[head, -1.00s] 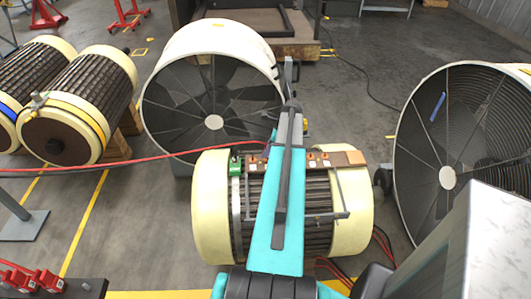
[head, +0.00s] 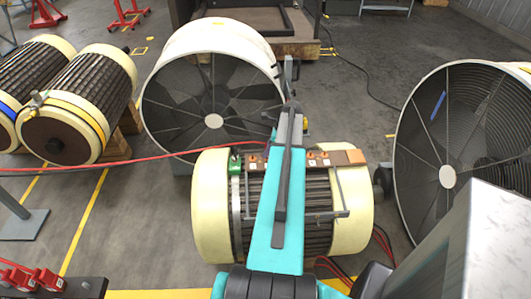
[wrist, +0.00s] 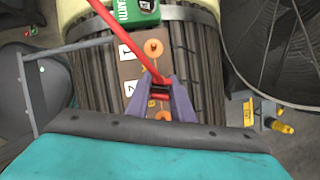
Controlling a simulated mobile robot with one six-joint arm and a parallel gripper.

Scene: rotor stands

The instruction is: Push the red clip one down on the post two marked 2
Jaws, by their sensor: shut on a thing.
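My gripper (wrist: 160,88) is shut on the red clip one (wrist: 161,96), with a grey-purple finger on each side. A red cable (wrist: 105,18) runs from the clip to the upper left. The clip is beside the label 2 (wrist: 130,88), where post two stands; the clip and fingers mostly cover that post. I cannot tell whether the clip touches it or how far down it sits. The post (wrist: 153,46) beside label 1 (wrist: 127,52) is bare, with an orange disc. In the head view my arm hides the clip and fingertips.
The brown post board (head: 340,157) lies on the ribbed rotor (head: 315,190) with cream ends. A green earth block (wrist: 135,11) stands at the board's end. A grey bar frame (wrist: 35,85) is at left. Large fans (head: 214,120) stand behind and right. Several red clips (head: 22,278) sit lower left.

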